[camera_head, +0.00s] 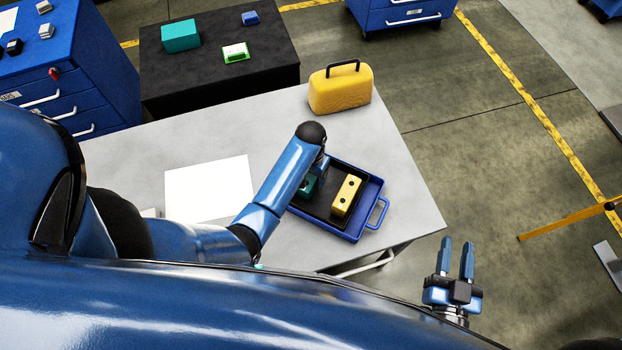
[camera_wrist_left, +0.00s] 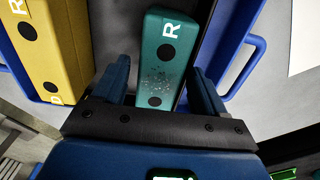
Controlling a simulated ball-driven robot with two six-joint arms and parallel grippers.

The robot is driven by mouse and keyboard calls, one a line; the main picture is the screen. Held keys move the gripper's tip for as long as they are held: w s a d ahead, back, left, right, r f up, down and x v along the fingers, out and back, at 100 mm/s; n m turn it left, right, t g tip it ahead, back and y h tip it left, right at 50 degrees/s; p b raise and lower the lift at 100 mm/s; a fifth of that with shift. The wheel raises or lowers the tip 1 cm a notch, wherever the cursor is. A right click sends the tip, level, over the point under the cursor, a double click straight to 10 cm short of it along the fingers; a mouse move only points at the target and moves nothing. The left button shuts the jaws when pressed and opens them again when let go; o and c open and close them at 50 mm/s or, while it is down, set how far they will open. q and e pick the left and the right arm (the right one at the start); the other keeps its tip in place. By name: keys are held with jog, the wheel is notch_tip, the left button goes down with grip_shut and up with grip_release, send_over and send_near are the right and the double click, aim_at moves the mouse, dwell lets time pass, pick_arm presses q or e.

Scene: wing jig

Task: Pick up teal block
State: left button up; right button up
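The teal block (camera_wrist_left: 165,60) lies in the dark insert of the blue tray (camera_wrist_left: 243,62), with a white R and dark round spots on its top. In the head view the teal block (camera_head: 308,185) is mostly hidden by my left arm. My left gripper (camera_wrist_left: 160,80) is open, its fingers on either side of the block's near end, with gaps visible; I cannot tell how deep they reach. My right gripper (camera_head: 456,256) is open and empty, off the table at the lower right.
A yellow block (camera_head: 346,195) lies beside the teal one in the tray. A yellow case (camera_head: 340,89) stands at the table's far edge, and a white sheet (camera_head: 208,188) lies left. A black table (camera_head: 220,70) behind holds a larger teal box (camera_head: 180,36).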

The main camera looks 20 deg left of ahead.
pick_arm(q)
jog(key=c, duration=1.2)
jog(key=shift+c, duration=0.3)
jog(key=shift+r, duration=0.2)
